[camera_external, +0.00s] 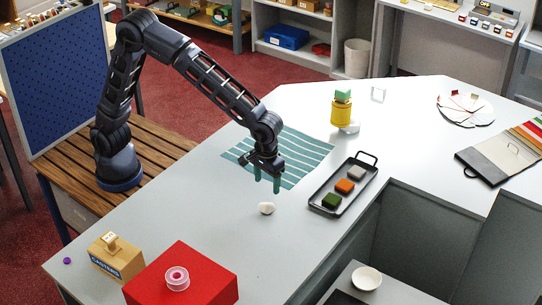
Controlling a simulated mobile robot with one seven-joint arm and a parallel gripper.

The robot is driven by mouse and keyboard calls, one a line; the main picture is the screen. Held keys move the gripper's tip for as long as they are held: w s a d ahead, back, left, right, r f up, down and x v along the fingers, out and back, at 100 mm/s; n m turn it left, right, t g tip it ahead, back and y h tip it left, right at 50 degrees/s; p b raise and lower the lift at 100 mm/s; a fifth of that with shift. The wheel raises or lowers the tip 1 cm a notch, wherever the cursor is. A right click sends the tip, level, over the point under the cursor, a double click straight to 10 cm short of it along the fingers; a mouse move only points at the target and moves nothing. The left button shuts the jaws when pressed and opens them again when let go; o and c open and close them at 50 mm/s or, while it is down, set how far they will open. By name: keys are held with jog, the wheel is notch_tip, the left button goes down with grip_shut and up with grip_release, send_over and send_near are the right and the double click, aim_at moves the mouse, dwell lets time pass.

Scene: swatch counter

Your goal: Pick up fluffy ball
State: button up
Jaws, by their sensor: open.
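A small white rounded thing (266,208), which looks like the fluffy ball, lies on the pale counter. My gripper (266,185) points down just above and behind it in the picture. Its two fingers are apart and nothing shows between them. The fingertips are apart from the ball; the exact height of the gap cannot be told.
A teal striped cloth (290,150) lies flat behind my gripper. A black tray (357,163) with green, orange and grey blocks stands to the right. A red box (205,270) and a wooden box (118,258) stand front left. A yellow container (341,112) stands farther back. Counter around the ball is clear.

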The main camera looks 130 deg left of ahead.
aim_at(266, 202)
notch_tip(266, 202, down, 4)
jog(key=shift+f, duration=0.2)
jog(key=shift+w+d+f, duration=0.1)
jog(key=shift+d+f, duration=0.1)
jog(key=shift+f, duration=1.1)
jog(key=shift+w+d+f, duration=0.1)
jog(key=shift+d+f, duration=0.1)
jog(key=shift+f, duration=1.05)
jog(key=shift+c, duration=0.5)
jog(key=c, duration=0.9)
